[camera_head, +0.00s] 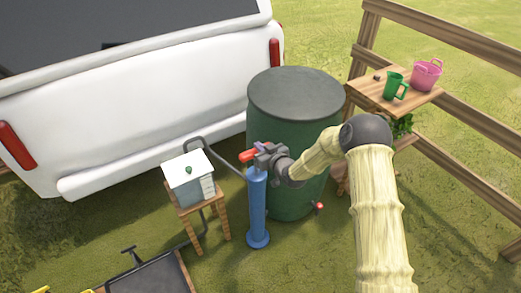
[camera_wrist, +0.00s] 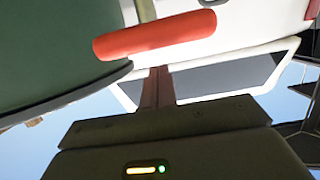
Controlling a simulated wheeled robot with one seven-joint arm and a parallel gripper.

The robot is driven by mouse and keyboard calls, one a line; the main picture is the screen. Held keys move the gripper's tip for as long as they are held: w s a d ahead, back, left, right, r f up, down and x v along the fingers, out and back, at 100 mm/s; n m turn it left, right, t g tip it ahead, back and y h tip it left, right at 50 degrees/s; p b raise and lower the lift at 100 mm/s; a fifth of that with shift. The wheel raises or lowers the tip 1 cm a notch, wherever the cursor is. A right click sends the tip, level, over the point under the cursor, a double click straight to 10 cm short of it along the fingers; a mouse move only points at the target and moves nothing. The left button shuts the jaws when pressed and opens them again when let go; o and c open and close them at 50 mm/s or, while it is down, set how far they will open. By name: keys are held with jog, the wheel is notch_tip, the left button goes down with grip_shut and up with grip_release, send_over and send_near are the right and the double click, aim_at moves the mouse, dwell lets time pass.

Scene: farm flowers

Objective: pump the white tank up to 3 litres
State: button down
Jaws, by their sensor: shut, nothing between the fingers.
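A blue upright pump (camera_head: 258,210) stands on the grass in front of the dark green barrel. Its red handle (camera_head: 249,156) is at the top, and it also shows close up in the wrist view (camera_wrist: 155,36). My gripper (camera_head: 262,158) is shut and empty at the handle, by the pump's top; whether it touches the handle I cannot tell. A white-topped box (camera_head: 187,167) with a small green knob, which may be the white tank, stands on a wooden stool left of the pump. A dark hose runs between them. No level reading is legible.
The green barrel (camera_head: 293,95) stands close behind the pump. A white vehicle (camera_head: 130,110) is at the back left. A dark wheelbarrow-like tray (camera_head: 150,277) lies front left.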

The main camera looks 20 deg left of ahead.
jog(key=shift+f, duration=0.7)
notch_tip(320, 180, down, 10)
jog(key=b, duration=0.7)
jog(key=shift+s+r, duration=0.1)
jog(key=shift+r+p, duration=0.3)
jog(key=shift+r, duration=0.2)
jog(key=s+d+r+p, duration=0.1)
jog(key=s+d+r, duration=0.4)
jog(key=s+d, duration=0.1)
jog(key=shift+d+r+p, duration=0.3)
jog(key=shift+d+r, duration=0.1)
jog(key=shift+d, duration=0.3)
